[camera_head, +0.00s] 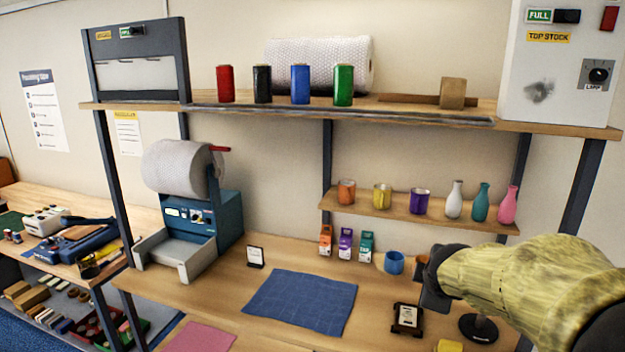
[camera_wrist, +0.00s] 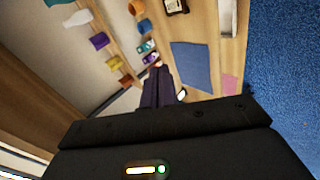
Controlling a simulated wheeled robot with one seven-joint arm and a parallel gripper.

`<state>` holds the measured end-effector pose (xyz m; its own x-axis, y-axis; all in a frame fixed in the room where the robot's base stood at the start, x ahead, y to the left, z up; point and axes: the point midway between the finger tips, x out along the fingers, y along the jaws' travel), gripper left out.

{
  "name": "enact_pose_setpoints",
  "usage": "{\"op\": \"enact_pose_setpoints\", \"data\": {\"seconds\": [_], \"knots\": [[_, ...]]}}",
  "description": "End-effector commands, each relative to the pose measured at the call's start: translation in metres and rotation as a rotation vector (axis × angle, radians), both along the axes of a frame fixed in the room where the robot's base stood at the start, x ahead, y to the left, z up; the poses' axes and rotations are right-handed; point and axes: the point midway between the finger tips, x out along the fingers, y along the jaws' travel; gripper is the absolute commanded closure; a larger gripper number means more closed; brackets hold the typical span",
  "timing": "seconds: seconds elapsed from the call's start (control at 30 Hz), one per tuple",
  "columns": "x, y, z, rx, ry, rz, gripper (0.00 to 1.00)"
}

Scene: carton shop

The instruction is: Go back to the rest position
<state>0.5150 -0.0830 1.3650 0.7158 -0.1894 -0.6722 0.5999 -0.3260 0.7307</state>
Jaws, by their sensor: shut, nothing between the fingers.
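My gripper (camera_head: 431,290) is at the right of the head view, at the end of my arm in its yellow-green sleeve. It is held in front of the bench, near the blue cup (camera_head: 394,263) and the dark-framed stand (camera_head: 407,319); I cannot tell the exact gap. In the wrist view the dark fingers (camera_wrist: 157,88) are together with nothing between them. The blue mat (camera_head: 301,302) lies flat on the bench to the left of the gripper, and it also shows in the wrist view (camera_wrist: 192,66).
A small shelf (camera_head: 335,205) holds several cups and vases. Below it stand three small cartons (camera_head: 346,244). A paper-roll machine (camera_head: 188,220) stands at the left. The upper shelf (camera_head: 230,108) bears coloured spools and a bubble-wrap roll (camera_head: 318,62). A pink mat (camera_head: 200,338) lies at the front.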

Motion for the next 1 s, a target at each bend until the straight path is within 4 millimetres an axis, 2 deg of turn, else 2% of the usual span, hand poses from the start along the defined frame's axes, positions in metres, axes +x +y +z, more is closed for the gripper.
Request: {"op": "enact_pose_setpoints", "data": {"seconds": [0.03,0.2,0.3,0.4,0.5,0.6,1.0], "knots": [[-0.014,0.010,-0.029,0.103,0.045,-0.076,1.00],[-0.071,0.041,-0.105,0.434,0.191,-0.409,1.00],[-0.109,0.059,-0.143,0.588,0.279,-0.629,1.00],[-0.143,0.073,-0.169,0.693,0.348,-0.826,1.00],[-0.163,0.081,-0.182,0.747,0.383,-0.949,1.00],[-0.170,0.084,-0.186,0.764,0.395,-0.992,1.00],[-0.168,0.083,-0.185,0.763,0.391,-0.989,1.00]]}}
